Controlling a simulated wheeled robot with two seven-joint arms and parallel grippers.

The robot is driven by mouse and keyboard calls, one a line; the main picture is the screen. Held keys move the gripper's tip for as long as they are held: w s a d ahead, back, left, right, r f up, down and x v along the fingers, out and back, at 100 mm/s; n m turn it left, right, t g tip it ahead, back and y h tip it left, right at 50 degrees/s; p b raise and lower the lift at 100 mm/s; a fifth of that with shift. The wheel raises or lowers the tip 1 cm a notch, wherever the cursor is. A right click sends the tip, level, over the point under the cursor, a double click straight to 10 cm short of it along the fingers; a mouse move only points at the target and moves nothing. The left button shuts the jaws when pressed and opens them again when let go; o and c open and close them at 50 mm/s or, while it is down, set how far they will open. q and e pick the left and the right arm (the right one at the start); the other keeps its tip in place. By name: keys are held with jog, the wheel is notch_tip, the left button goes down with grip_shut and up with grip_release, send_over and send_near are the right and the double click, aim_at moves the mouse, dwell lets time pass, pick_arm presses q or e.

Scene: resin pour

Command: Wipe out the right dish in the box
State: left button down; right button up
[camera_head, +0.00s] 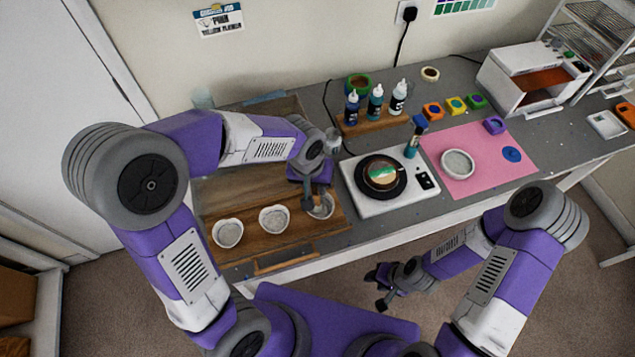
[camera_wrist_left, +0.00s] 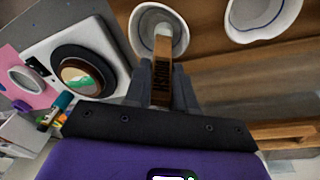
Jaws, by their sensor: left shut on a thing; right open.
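The wooden box (camera_head: 253,265) stands on the left part of the table, with three white dishes in a row near its front. The right dish (camera_head: 327,211) is partly hidden by my left gripper (camera_head: 310,197) in the head view. In the left wrist view the right dish (camera_wrist_left: 138,28) lies just beyond the fingers. My left gripper is shut on a brown, lettered wooden handle (camera_wrist_left: 161,72), which looks like a brush; its far end reaches into the dish. My right gripper (camera_head: 378,289) is open and empty, low in front of the table.
The middle dish (camera_head: 273,219) and left dish (camera_head: 228,233) stand beside it. Right of the box is a white scale-like device (camera_head: 362,206) with a black round plate. Bottles on a wooden stand (camera_head: 368,127) are behind. A pink mat (camera_head: 503,169) carries another dish.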

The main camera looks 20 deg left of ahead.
pick_arm(q)
jog(key=shift+s+d, duration=0.25)
jog(key=shift+d, duration=0.3)
jog(key=shift+w+d, duration=0.15)
jog(key=shift+w, duration=0.25)
jog(key=shift+w+a+f, duration=0.1)
jog(key=shift+w+a, duration=0.1)
jog(key=shift+a, duration=0.35)
jog(key=shift+s+d+b, duration=0.2)
jog(key=shift+s+b, duration=0.1)
notch_tip(320, 180, up, 7)
jog(key=p, duration=0.5)
jog(key=shift+r+p, duration=0.2)
jog(key=shift+p, duration=0.15)
